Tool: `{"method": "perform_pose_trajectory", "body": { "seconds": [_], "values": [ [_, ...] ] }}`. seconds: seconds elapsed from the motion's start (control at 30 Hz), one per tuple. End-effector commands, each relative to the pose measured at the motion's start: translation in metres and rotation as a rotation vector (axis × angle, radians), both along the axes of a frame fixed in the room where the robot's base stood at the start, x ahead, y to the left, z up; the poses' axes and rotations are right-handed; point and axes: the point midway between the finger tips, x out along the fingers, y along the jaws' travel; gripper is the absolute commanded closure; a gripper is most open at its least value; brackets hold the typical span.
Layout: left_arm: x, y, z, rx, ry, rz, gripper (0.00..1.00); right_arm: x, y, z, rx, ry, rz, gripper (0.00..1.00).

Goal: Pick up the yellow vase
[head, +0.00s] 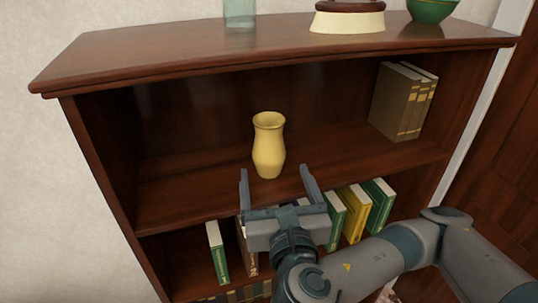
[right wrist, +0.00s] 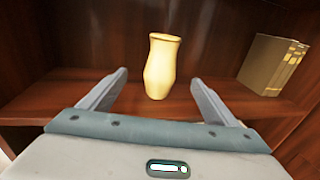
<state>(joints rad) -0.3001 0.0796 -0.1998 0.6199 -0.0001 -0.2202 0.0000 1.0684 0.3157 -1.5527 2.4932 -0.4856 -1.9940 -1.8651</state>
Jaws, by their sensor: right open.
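The yellow vase (head: 268,146) stands upright on the upper shelf of a dark wooden bookcase, left of the shelf's middle. It also shows in the right wrist view (right wrist: 161,66), straight ahead between the two fingers. My right gripper (head: 276,172) is open and empty, in front of the shelf and just short of the vase. Its fingers point toward the vase in the right wrist view (right wrist: 158,78) and do not appear to touch it. My left gripper is not in view.
Brown books (head: 398,104) stand at the right end of the upper shelf (head: 190,197). Several green and yellow books (head: 354,212) stand on the shelf below. The bookcase top (head: 180,50) overhangs the vase and carries a glass vessel (head: 239,12) and a green bowl (head: 431,10).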

Motion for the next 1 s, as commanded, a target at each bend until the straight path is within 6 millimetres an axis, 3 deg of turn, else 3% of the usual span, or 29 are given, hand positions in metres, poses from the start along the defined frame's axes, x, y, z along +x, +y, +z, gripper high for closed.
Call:
{"method": "perform_pose_trajectory", "body": {
  "seconds": [0.03,0.5,0.63,0.8,1.0],
  "values": [
    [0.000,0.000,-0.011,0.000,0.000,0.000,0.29,0.001,0.000,-0.006,0.004,0.000,0.000,0.17],
    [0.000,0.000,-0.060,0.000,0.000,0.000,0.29,0.015,-0.002,-0.006,0.004,-0.002,0.002,0.17],
    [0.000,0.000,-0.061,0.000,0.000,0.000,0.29,0.042,0.000,-0.004,0.000,-0.002,-0.003,0.17],
    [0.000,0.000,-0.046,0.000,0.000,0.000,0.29,0.070,0.004,-0.001,-0.001,0.000,-0.001,0.17],
    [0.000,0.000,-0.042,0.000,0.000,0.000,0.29,0.086,0.007,-0.004,0.000,-0.001,0.001,0.17]
  ]
}}
